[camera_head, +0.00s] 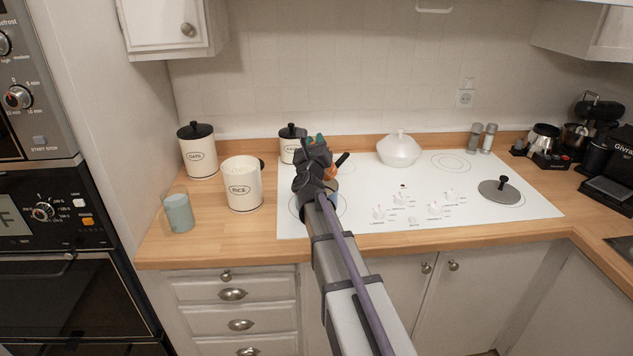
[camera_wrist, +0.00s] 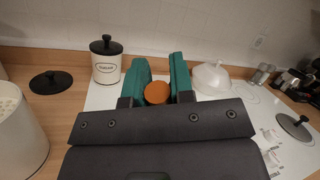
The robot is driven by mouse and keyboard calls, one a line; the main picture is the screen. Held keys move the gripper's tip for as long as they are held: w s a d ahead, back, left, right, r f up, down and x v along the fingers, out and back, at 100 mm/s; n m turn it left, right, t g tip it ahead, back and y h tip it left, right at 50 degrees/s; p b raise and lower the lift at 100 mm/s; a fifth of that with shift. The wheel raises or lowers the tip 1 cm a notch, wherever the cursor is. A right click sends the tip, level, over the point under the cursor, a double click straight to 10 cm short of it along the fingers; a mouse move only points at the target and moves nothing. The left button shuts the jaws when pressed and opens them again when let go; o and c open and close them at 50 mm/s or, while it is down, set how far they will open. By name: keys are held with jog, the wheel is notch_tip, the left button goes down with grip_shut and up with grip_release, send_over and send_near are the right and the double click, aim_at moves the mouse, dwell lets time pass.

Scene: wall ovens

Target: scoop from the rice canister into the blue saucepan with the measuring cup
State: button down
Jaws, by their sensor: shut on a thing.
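The rice canister (camera_head: 243,188) stands open on the wooden counter, left of the cooktop, with pale contents near its rim. It also shows at the left edge of the wrist view (camera_wrist: 18,135). My gripper (camera_head: 318,140) is right of the canister, above the cooktop's left part. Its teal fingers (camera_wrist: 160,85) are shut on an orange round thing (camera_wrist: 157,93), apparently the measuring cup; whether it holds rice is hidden. The blue saucepan is mostly hidden behind my gripper and arm; a bluish patch and a black handle (camera_head: 342,159) show there.
A black lid (camera_wrist: 50,82) lies behind the rice canister. Lidded canisters (camera_head: 199,155) (camera_head: 292,145) stand at the back. A blue-grey cup (camera_head: 179,213) is at the front left. A white lidded dish (camera_head: 399,150) and a loose pan lid (camera_head: 499,191) sit on the cooktop.

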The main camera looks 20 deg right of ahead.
jog(key=shift+w+a+f+n+t+y+b, duration=0.15)
jog(key=shift+a+n+t+b, duration=0.3)
jog(key=shift+a+n, duration=0.45)
jog(key=shift+w+a+f+n+t+y+b, duration=0.15)
jog(key=shift+a+n+t+y+b, duration=0.2)
jog(key=shift+a+n, duration=0.5)
dwell(2.4)
jog(key=shift+w+a+f+n+t+y+b, duration=0.15)
jog(key=shift+a+n+t+y+b, duration=0.3)
jog(key=shift+n, duration=0.65)
jog(key=shift+w+a+f+n+t+y+b, duration=0.15)
jog(key=shift+a+f+n+t+b, duration=0.15)
jog(key=shift+a+n+b, duration=0.55)
dwell(1.9)
